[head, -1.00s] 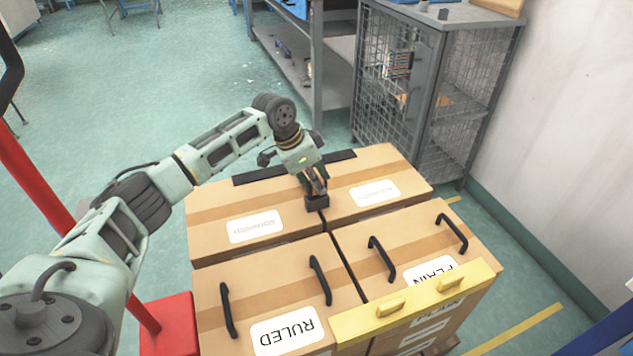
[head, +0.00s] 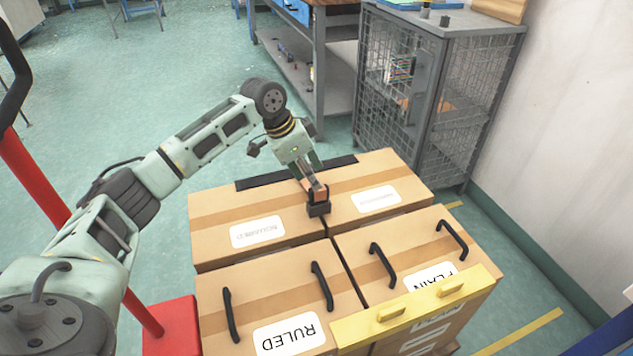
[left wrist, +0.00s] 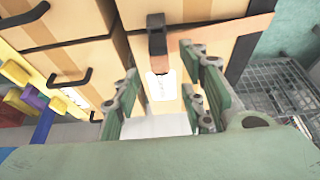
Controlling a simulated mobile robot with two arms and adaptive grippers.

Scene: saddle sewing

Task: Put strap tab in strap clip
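The black strap clip (head: 319,208) sits on top of the boxes, near where they meet. The orange strap tab (head: 317,191) reaches its upper side in the head view. I cannot tell how deep the tab sits in the clip. My left gripper (head: 307,174) is just behind and above the clip. My right gripper is not in view.
Cardboard boxes with labels and black handles (head: 320,286) stand close together. A yellow bar (head: 415,310) lies along the front right edge, and a black strip (head: 262,180) along the back. A grey mesh cabinet (head: 400,95) stands behind at right.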

